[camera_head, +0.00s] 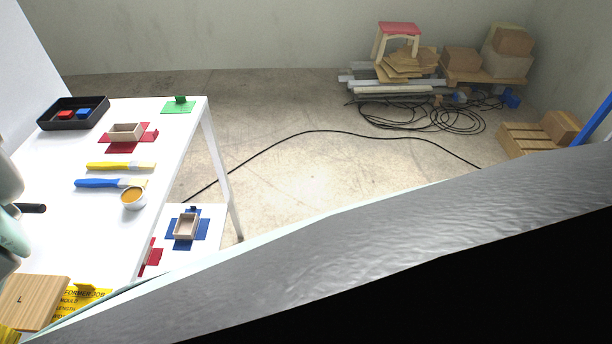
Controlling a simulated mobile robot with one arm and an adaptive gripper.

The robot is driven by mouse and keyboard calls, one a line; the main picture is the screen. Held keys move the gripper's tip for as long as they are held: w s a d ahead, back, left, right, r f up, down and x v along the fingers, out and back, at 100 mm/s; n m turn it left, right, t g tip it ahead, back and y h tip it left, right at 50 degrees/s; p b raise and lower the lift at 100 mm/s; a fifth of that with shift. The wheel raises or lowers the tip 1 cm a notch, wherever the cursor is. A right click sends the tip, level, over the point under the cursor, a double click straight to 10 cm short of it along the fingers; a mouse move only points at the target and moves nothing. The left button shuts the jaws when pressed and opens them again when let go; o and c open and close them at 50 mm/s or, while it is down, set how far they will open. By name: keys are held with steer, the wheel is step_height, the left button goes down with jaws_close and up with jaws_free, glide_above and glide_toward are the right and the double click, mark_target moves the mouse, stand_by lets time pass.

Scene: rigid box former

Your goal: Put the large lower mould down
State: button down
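A wooden block marked "L" (32,300) lies at the near left end of the white table (65,235), beside a yellow job card (84,296). It may be the large lower mould; its lower edge is cut off or covered. My gripper's fingers do not show. A pale link of my arm is at the left edge, and a large grey and black surface very close to the camera covers the lower right. What my gripper holds, if anything, cannot be seen.
On the table are a black tray (74,113), a beige box (126,132) on a red cross sheet, a green sheet (178,107), yellow (120,166) and blue (105,183) brushes and a glue cup (133,198). A lower white surface holds another box (186,226) on blue. Cable (320,131) crosses the floor.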

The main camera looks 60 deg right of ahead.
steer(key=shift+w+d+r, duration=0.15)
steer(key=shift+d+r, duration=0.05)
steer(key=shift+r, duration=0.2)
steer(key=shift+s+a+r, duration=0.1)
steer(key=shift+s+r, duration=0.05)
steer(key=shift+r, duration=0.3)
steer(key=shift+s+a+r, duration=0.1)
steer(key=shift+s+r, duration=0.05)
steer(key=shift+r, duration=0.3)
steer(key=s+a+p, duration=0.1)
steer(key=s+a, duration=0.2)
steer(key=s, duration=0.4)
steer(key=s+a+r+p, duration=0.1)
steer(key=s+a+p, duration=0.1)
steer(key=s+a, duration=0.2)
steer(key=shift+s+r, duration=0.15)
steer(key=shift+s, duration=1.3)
